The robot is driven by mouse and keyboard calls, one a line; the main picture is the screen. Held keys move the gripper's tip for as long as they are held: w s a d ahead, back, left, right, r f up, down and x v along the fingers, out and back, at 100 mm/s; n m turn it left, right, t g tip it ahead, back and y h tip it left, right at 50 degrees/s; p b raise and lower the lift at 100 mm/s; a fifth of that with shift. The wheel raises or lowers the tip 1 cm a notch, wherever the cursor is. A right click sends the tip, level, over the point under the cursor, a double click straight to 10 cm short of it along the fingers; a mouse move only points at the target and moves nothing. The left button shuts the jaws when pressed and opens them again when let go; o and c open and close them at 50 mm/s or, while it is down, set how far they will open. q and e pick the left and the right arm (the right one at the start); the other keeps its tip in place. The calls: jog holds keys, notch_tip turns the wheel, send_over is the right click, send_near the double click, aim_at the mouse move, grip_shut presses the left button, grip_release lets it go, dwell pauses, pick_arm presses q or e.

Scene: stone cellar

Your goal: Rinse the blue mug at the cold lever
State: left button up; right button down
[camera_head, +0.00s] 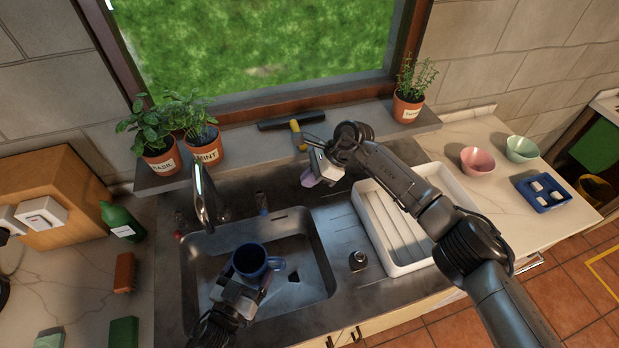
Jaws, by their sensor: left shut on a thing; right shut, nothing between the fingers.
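The blue mug (247,261) is upright over the sink basin (300,250), its handle to the right. My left gripper (255,283) is shut on the mug from the front.
Potted basil (158,160), mint (207,148) and another herb (409,108) stand on the sill. A green bottle (120,222) and brown brush (125,272) are at left. A white drying tray (375,228) lies right of the sink, under my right arm. Pink (478,160) and green (521,149) bowls stand beyond.

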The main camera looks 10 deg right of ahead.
aim_at(261, 273)
pick_arm(q)
jog(key=shift+s+d+r+p, duration=0.35)
jog(key=shift+r+p, duration=0.1)
jog(key=shift+r, duration=0.1)
jog(key=shift+s+d+r+p, duration=0.35)
jog(key=shift+r+p, duration=0.1)
jog(key=shift+r, duration=0.1)
jog(key=shift+s+d+r+p, duration=0.5)
jog(key=shift+s+d+p, duration=0.05)
jog(key=shift+s+p, duration=0.1)
